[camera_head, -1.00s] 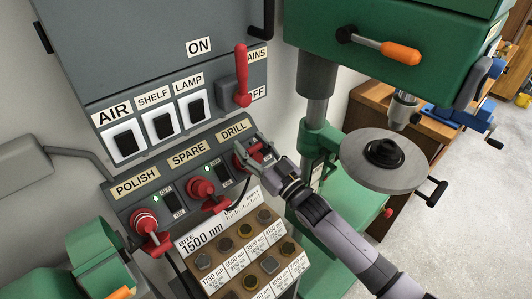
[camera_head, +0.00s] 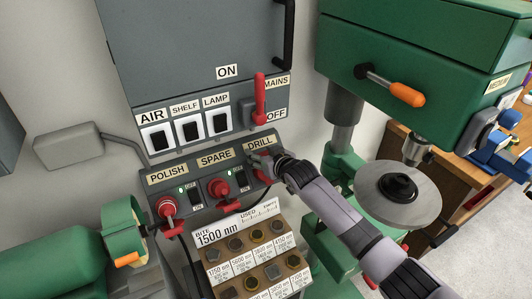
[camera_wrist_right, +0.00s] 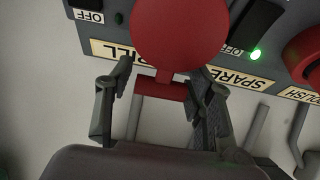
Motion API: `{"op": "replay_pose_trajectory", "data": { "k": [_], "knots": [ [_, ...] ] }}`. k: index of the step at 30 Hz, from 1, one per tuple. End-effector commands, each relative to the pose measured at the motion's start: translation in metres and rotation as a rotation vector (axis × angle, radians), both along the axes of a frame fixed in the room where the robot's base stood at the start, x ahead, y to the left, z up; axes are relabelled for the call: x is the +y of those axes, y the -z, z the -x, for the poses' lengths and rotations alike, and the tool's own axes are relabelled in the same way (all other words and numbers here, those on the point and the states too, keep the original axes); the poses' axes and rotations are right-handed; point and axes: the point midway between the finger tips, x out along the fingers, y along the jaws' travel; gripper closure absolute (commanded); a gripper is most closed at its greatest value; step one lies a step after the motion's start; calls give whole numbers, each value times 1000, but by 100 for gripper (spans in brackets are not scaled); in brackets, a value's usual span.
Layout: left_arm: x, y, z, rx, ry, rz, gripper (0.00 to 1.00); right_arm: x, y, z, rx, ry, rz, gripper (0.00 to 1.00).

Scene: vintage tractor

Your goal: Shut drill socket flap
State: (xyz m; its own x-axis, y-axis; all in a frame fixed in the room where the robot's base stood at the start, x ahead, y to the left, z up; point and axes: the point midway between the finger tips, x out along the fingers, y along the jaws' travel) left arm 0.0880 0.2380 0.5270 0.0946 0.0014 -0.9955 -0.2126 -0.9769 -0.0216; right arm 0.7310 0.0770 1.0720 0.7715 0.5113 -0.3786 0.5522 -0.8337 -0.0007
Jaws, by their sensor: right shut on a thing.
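The drill socket flap (camera_wrist_right: 180,35) is a round red disc with a short red tab, large at the top of the right wrist view. It hides part of the DRILL label (camera_wrist_right: 118,50) behind it. My right gripper (camera_wrist_right: 166,78) is shut on the flap, its two fingers on either side at the tab. In the head view, my right gripper (camera_head: 260,160) is at the drill socket, below the DRILL label. There it hides most of the flap, and only a little red shows. I cannot tell how far the flap stands from the socket. My left gripper is out of view.
The spare socket (camera_head: 219,188) and polish socket (camera_head: 167,207), both red, sit to the left on the panel. The red mains lever (camera_head: 260,95) is just above. A bit rack (camera_head: 250,265) stands below. The green drill press (camera_head: 400,55) is close on the right.

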Motion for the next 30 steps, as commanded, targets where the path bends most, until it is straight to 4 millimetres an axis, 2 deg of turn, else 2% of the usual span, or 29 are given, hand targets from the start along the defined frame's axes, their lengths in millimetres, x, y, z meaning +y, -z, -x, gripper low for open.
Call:
{"op": "replay_pose_trajectory", "data": {
  "k": [30],
  "knots": [
    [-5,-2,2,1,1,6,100,3,4,-1,25,-2,18,100]
  ]
}}
